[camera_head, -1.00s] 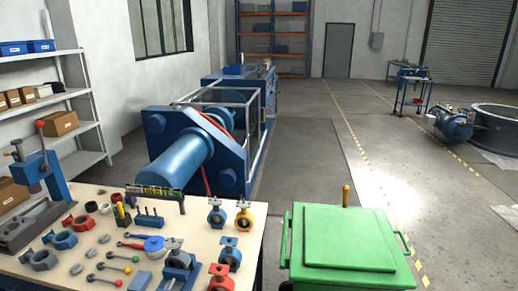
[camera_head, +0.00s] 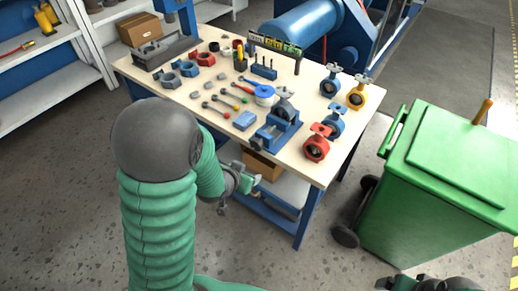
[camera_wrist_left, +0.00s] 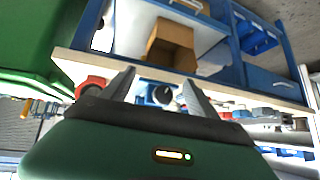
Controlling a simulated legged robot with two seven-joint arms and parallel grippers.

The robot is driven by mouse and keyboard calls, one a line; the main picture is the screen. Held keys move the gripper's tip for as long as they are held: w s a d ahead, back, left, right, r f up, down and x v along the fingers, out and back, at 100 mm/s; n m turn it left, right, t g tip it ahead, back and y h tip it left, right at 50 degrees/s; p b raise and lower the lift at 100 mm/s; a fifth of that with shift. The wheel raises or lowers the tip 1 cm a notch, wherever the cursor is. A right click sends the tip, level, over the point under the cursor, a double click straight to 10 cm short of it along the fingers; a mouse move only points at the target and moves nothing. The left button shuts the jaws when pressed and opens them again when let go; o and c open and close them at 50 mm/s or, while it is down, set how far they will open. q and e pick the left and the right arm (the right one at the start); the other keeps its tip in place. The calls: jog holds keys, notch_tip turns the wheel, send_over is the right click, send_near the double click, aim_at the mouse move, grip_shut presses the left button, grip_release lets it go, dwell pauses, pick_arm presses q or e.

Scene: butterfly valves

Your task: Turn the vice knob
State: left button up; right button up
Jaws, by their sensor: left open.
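The blue vice (camera_head: 277,133) stands on the workbench near its front edge, left of a red valve (camera_head: 317,143). Its knob is too small to make out clearly in the head view. My left gripper (camera_head: 247,184) is in front of the bench, lower than its top and apart from the vice. In the left wrist view, which looks upside down, its two fingers (camera_wrist_left: 158,86) are spread with nothing held. A blue part with a dark round face shows between them; I cannot tell if it is the vice. Dark parts of my right arm show at the bottom right edge of the head view.
The workbench (camera_head: 222,122) holds several valves, tools and a press. A green wheeled bin (camera_head: 440,170) stands right of the bench. A cardboard box (camera_head: 262,165) sits on the shelf under the bench top. The floor in front is clear.

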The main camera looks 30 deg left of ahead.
aim_at(254, 147)
pick_arm(q)
jog(key=w+a+f+t+b, duration=0.1)
jog(key=a+f+t+b, duration=0.3)
jog(key=a+f, duration=0.1)
jog(key=s+a+r+t+h+b, duration=0.1)
jog(key=s+t+h+b, duration=0.2)
jog(key=s+t+b, duration=0.15)
jog(key=shift+n+t, duration=0.3)
jog(key=shift+t, duration=0.15)
jog(key=w+b, duration=0.2)
jog(key=w, duration=0.3)
jog(key=w+d+b, duration=0.1)
jog(key=w+b, duration=0.1)
jog(key=w, duration=0.3)
jog(key=w+r+b, duration=0.1)
jog(key=w+b, duration=0.1)
jog(key=w, duration=0.4)
jog(key=shift+d+r, duration=0.1)
jog(key=shift+d, duration=0.15)
pick_arm(e)
jog(key=s+x, duration=0.2)
jog(key=x, duration=0.6)
jog(key=s+f+x, duration=0.1)
jog(key=x, duration=0.7)
jog(key=shift+s+a+f, duration=0.15)
jog(key=shift+s+a, duration=0.05)
jog(key=shift+s, duration=0.15)
